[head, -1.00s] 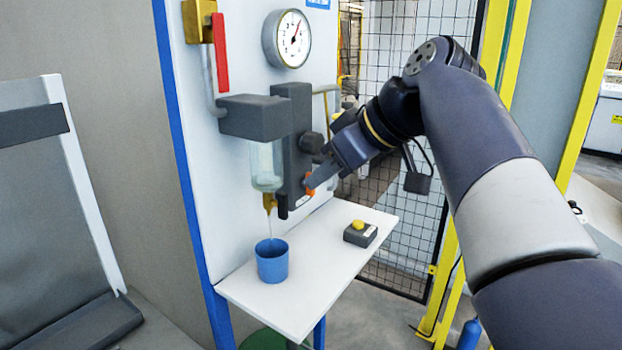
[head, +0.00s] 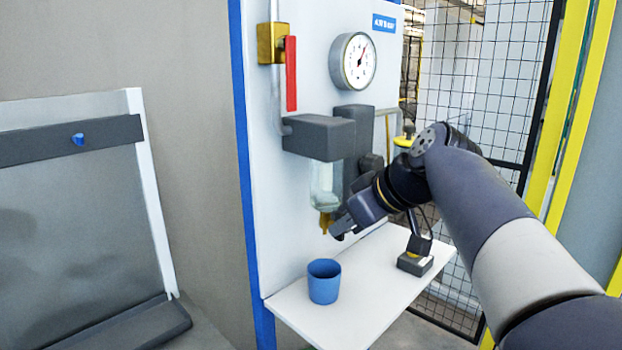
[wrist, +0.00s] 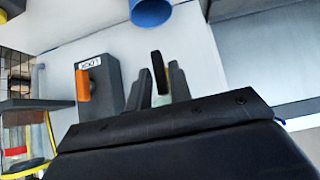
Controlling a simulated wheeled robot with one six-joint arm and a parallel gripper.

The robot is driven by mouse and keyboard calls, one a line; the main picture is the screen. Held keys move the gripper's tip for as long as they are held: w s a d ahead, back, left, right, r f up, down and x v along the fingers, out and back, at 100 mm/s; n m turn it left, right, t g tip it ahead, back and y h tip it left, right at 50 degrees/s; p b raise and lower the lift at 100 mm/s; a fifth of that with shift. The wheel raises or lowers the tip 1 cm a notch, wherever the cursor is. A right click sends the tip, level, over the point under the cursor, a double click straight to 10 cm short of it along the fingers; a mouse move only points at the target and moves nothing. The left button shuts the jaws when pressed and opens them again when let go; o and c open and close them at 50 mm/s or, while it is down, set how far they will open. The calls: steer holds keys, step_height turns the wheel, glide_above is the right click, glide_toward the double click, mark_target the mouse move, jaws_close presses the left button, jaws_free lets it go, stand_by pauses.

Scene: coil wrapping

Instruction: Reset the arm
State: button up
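My gripper (head: 338,232) is low beside the filter bowl (head: 325,184), close to the brass drain (head: 326,222) under it and above the shelf. In the wrist view its two grey fingers (wrist: 160,82) are apart, with a narrow black piece (wrist: 158,70) showing between or just beyond them; I cannot tell if they touch it. The orange knob (wrist: 84,86) with a LOCK label is left of the fingers in the wrist view. The blue cup (head: 324,281) stands upright on the shelf below the drain.
The white shelf (head: 355,318) holds a small grey box (head: 416,264) on its right. A red lever (head: 291,73) on the brass valve hangs down beside the gauge (head: 354,62). A mesh fence (head: 490,70) stands behind my arm. A grey panel stands at left.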

steer(key=shift+w+a+f+p, duration=0.1)
steer(key=shift+w+f+p, duration=0.1)
steer(key=shift+p, duration=0.15)
steer(key=shift+b, duration=0.45)
steer(key=v, duration=1.1)
steer(key=w+a+f+m+g+y+p, duration=0.1)
steer(key=w+a+f+g+y+p, duration=0.1)
steer(key=w+a+f+p, duration=0.2)
steer(key=shift+w+a+f+m, duration=0.4)
steer(key=shift+w+a+f, duration=0.35)
steer(key=shift+f, duration=1.15)
steer(key=shift+d, duration=0.1)
